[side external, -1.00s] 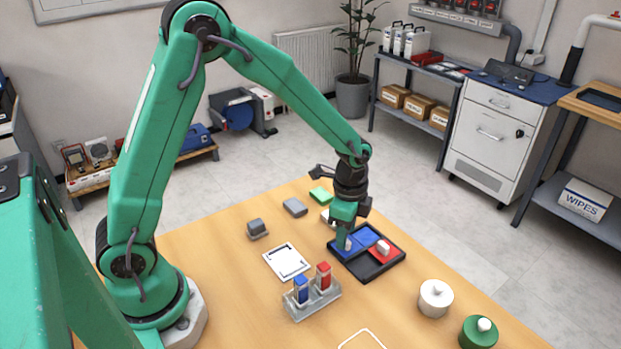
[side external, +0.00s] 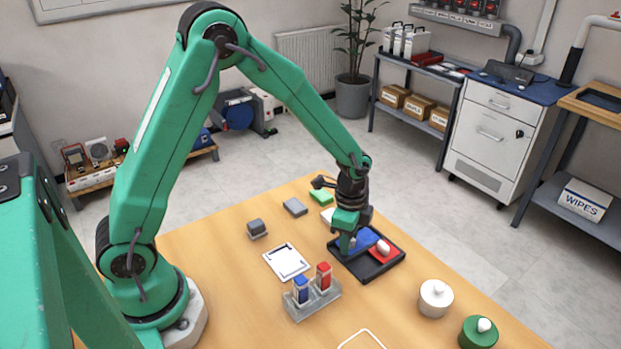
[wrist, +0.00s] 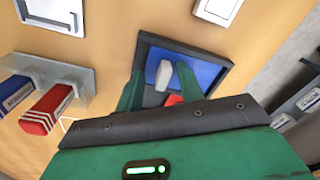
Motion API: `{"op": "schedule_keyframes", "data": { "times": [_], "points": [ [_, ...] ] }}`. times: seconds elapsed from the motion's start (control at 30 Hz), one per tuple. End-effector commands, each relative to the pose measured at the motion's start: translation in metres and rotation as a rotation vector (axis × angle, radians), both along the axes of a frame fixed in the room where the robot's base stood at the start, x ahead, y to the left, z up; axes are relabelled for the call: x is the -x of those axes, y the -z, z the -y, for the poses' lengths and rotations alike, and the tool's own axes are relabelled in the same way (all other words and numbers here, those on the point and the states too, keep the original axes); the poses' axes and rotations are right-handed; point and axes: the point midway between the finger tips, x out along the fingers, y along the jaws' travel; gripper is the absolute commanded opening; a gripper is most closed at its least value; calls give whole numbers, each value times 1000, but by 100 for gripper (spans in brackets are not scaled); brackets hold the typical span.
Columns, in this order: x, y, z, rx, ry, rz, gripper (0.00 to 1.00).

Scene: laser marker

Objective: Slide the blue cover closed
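A black tray (side external: 352,269) lies on the table and holds the blue cover (side external: 364,236) and a red part (side external: 376,258) with a pale knob (side external: 383,247). My gripper (side external: 347,248) is low over the tray's left part and hides some of the blue. In the wrist view, my gripper's green fingers (wrist: 160,88) are apart, with a pale upright knob (wrist: 164,75) between them. I see a gap beside the knob on the left. The blue surface (wrist: 208,72) lies behind it and a bit of red (wrist: 174,99) shows below.
A grey holder (side external: 314,302) with a blue and a red block stands in front of the tray. A white clipboard-like plate (side external: 286,262) lies left of it. White (side external: 435,298) and green (side external: 479,332) round containers stand at right. Small blocks and a green pad (side external: 321,197) lie behind.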

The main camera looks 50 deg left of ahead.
Motion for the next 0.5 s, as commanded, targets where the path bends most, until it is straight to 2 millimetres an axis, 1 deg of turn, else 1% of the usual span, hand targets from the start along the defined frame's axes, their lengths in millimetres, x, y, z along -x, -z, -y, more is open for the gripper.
{"op": "schedule_keyframes", "data": {
  "times": [0.03, 0.17, 0.5],
  "points": [
    [12, 13, -1, -6, 3, -38, 24],
    [12, 13, -1, -5, 3, -39, 22],
    [10, 13, -2, -6, 2, -40, 21]
  ]
}}
